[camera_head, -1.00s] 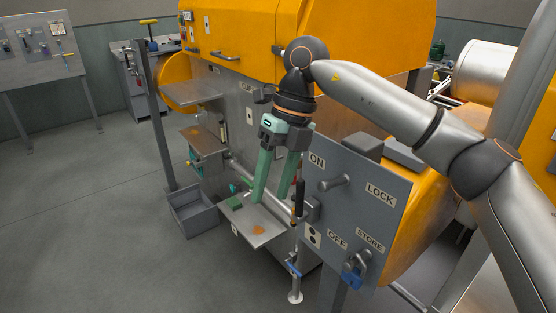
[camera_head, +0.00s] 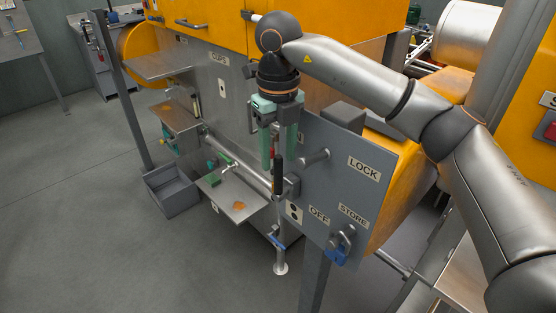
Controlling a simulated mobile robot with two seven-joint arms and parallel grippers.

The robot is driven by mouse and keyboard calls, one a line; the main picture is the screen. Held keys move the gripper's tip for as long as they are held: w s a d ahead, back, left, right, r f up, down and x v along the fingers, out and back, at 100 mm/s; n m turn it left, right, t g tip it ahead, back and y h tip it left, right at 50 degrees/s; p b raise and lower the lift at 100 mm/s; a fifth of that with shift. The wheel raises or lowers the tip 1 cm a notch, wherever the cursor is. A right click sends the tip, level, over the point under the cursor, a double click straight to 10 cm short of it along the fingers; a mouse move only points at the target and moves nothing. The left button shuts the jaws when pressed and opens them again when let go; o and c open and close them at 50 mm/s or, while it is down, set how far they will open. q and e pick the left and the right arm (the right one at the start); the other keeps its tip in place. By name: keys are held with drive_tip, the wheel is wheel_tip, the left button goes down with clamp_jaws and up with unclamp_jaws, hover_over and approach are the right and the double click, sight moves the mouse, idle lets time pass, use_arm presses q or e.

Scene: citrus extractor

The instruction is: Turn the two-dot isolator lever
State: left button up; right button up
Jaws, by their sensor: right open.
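The two-dot isolator lever (camera_head: 278,177) stands upright at the left edge of the grey panel (camera_head: 345,190), with a black grip and some red at its upper part. The two-dot label (camera_head: 294,212) is just below it on the panel. My right gripper (camera_head: 278,158) is open and points down from above. Its two green fingers are on either side of the lever's upper end in this view; I cannot tell whether they touch it. The fingers partly cover the ON label. My left gripper is not in view.
A peg (camera_head: 314,158) sticks out of the panel close to the right finger. A blue padlock (camera_head: 337,254) hangs under the STORE label. A metal tray (camera_head: 245,192) and a grey bin (camera_head: 171,190) are at the left. The floor at lower left is clear.

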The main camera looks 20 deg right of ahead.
sight(278, 179)
drive_tip(key=shift+f, duration=1.15)
clamp_jaws()
idle(0.6)
